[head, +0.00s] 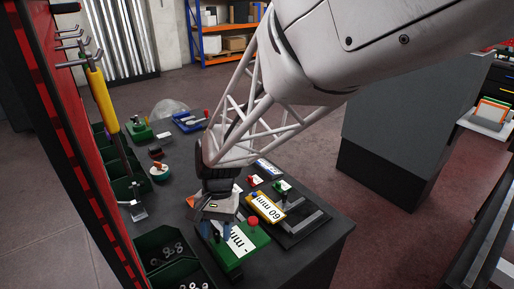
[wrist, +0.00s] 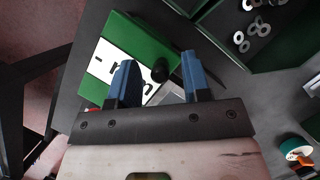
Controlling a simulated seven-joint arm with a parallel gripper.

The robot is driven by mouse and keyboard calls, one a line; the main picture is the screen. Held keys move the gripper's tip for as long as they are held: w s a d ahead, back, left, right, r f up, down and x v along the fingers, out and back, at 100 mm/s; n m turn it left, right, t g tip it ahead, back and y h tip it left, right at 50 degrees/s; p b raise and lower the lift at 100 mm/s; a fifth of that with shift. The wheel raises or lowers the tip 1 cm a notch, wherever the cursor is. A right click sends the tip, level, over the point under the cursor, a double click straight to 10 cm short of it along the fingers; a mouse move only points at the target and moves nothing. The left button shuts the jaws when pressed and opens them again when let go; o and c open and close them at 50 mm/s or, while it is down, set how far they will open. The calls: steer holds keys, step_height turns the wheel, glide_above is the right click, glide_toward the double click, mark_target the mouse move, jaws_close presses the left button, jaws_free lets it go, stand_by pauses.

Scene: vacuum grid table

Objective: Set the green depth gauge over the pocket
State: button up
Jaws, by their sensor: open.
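A green block with a white label ending in "mm" (head: 258,238), which looks like the green depth gauge, lies near the table's front edge. In the wrist view it shows as a green plate (wrist: 150,38) with a black knob (wrist: 160,70). My gripper (head: 216,229) is over this block, its blue fingers apart and empty. In the wrist view the gripper (wrist: 158,78) has one finger over the label and the other near the block's edge, with the knob between them in the picture. I cannot tell the fingers' height above it. I cannot make out the pocket for certain.
A yellow block labelled "60 mm" (head: 266,208) lies beside the green one, on a dark slotted plate (head: 302,224). Green bins of metal rings (head: 165,249) stand at the left. A round teal-and-orange item (head: 160,173) and a blue tray (head: 188,122) are farther back.

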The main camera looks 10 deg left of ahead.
steer(key=shift+s+f, duration=0.15)
steer(key=shift+f, duration=0.15)
jaws_close()
stand_by(0.3)
steer(key=w+a, duration=0.8)
steer(key=shift+w+a+r, duration=0.1)
jaws_free()
